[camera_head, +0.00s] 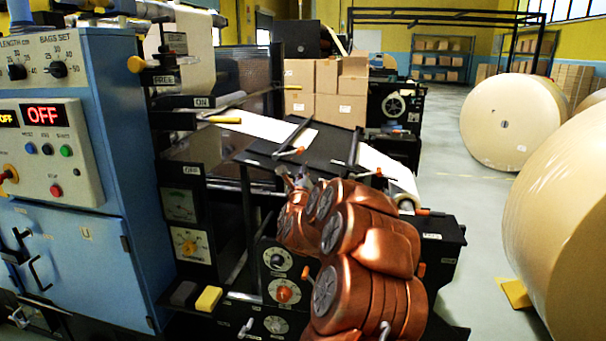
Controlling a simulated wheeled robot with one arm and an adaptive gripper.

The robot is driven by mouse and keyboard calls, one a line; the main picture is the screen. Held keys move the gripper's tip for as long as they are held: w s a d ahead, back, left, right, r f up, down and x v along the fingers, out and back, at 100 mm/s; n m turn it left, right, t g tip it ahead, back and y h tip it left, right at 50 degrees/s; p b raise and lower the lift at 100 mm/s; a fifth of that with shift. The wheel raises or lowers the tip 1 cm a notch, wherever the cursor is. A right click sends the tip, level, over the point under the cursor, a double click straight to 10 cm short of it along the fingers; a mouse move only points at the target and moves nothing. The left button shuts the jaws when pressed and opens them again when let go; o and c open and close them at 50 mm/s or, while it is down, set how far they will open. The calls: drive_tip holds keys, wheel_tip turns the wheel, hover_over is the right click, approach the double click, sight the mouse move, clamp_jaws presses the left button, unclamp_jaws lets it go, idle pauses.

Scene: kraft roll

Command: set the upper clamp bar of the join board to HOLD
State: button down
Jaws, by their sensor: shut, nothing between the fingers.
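The join board (325,147) is a dark sloping panel in the middle of the view, with white paper (262,127) at its left and more paper (388,170) at its right. Two dark bars with orange-tipped levers cross it. The left bar (295,134) sits slightly higher and looks like the upper clamp bar; the right bar (355,147) is the other. No HOLD marking is readable, so I cannot tell either bar's setting. My gripper (291,180) is shut and empty, just in front of the board's near edge, below the left bar. My copper-coloured arm hides part of the machine.
A blue cabinet (85,255) with a red OFF display (42,115) stands at the left. Dials and a yellow block (208,298) are low in front. Large kraft rolls (515,122) stand at the right, with open floor (450,195) between. Cartons (313,90) are stacked behind.

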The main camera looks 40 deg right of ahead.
drive_tip(key=shift+p+x, duration=0.55)
drive_tip(key=shift+x, duration=3.25)
drive_tip(key=shift+w+a+b, duration=0.1)
drive_tip(key=shift+a+b, duration=0.05)
drive_tip(key=shift+b, duration=0.5)
drive_tip(key=shift+n+b, duration=0.3)
drive_tip(key=shift+b, duration=0.05)
